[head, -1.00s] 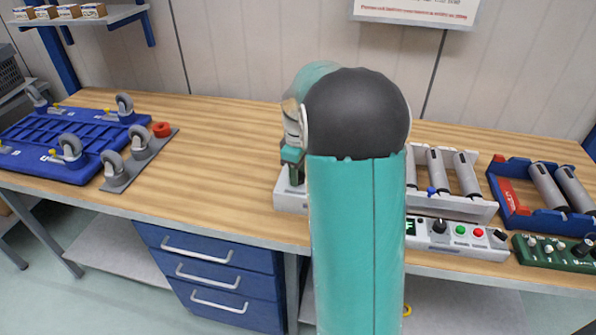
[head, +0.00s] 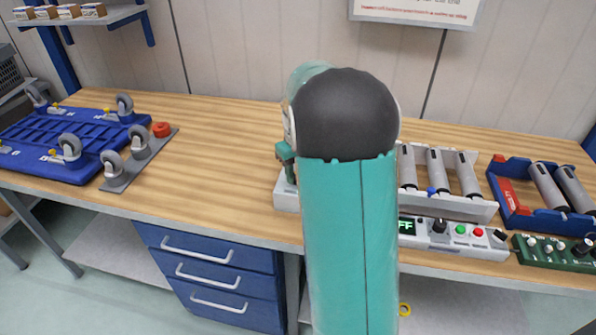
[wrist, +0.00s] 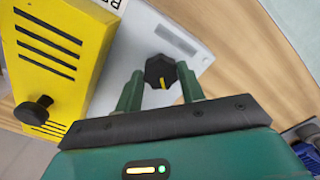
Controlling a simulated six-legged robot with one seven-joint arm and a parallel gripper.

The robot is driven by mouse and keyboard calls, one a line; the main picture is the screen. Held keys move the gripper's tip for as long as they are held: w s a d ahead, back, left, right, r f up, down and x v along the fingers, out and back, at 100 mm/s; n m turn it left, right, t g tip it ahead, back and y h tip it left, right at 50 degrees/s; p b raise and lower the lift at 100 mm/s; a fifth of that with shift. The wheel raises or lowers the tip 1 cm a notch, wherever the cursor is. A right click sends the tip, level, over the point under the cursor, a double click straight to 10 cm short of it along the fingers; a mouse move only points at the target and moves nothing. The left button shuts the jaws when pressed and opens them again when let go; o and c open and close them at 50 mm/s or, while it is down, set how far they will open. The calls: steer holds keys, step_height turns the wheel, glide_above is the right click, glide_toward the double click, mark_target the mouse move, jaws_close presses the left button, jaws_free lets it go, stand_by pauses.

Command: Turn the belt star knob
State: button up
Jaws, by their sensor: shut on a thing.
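The black star knob (wrist: 160,70) with a yellow pointer mark sits on a light grey plate (wrist: 146,38) in the wrist view. The two green fingers of my gripper (wrist: 160,84) stand on either side of the knob, shut on it. The yellow pointer lies toward the near side, between the fingers. In the head view my arm hides the knob and most of the gripper; only the left end of a light grey unit (head: 284,200) shows beside the arm.
A yellow slotted housing (wrist: 50,60) with its own black knob stands left of my gripper. In the head view, a roller conveyor (head: 478,208) and a control panel (head: 470,240) lie right of my arm.

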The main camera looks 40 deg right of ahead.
steer(key=shift+m, duration=0.8)
steer(key=o, duration=1)
steer(key=shift+r, duration=0.1)
step_height(320, 180, up, 14)
steer(key=shift+f, duration=0.15)
